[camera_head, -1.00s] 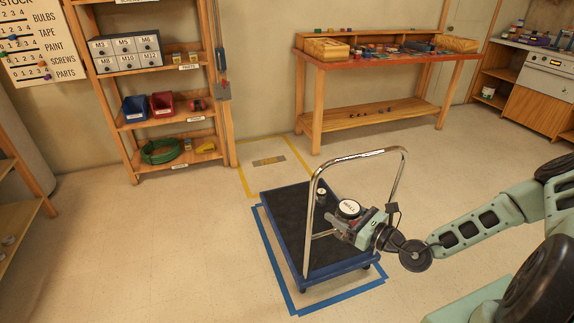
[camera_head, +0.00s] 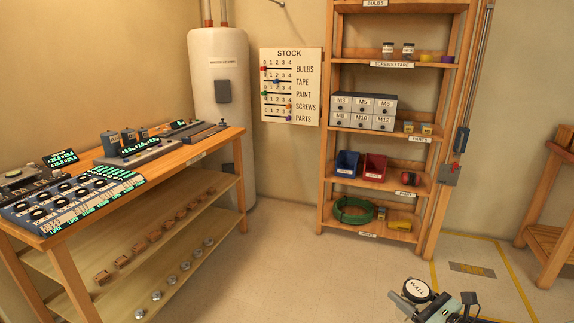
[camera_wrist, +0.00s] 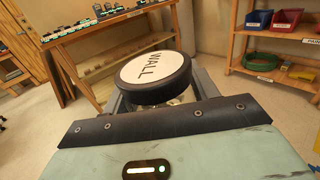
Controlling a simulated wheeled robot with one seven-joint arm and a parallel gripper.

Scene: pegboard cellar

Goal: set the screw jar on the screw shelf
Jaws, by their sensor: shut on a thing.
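The jar (camera_head: 417,290) in my gripper has a black-rimmed lid with a white top reading WALL. My gripper (camera_head: 434,305) is shut on it at the bottom right of the head view. In the wrist view the lid (camera_wrist: 152,70) fills the middle, and the jar's body is mostly hidden below it. My gripper is in front of the rack and well below that shelf.
Grey drawers (camera_head: 363,111), blue (camera_head: 347,162) and red bins (camera_head: 374,167) and a green coil (camera_head: 353,210) fill lower shelves. A workbench (camera_head: 190,150) with instruments stands left, before a water heater (camera_head: 219,90). Floor between bench and rack is clear.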

